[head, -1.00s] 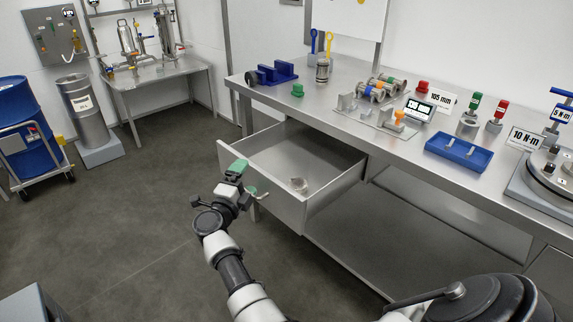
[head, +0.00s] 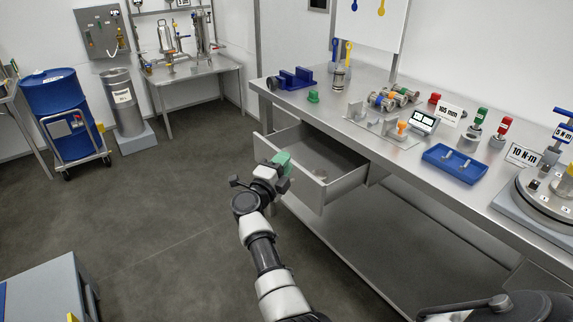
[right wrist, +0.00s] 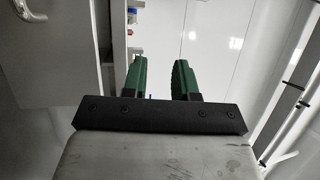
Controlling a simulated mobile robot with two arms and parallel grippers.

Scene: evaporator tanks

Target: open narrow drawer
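A grey metal drawer (head: 300,178) stands part way out under the workbench. A small item, too dim to name, lies inside it. My right gripper (head: 282,168) is at the outer face of the drawer front, near its middle. I cannot tell if it touches the front. In the right wrist view, its two green fingers (right wrist: 159,80) are apart with nothing between them. A grey panel (right wrist: 55,65) with a curved handle (right wrist: 30,10) shows to the left of the fingers there. My left gripper is not in view.
The workbench (head: 395,165) carries a blue tray (head: 455,162), a green knob (head: 313,96), fixtures and signs. A blue drum (head: 57,95) on a trolley stands at the left. A grey cabinet (head: 45,290) is at the bottom left. The floor (head: 165,205) between is clear.

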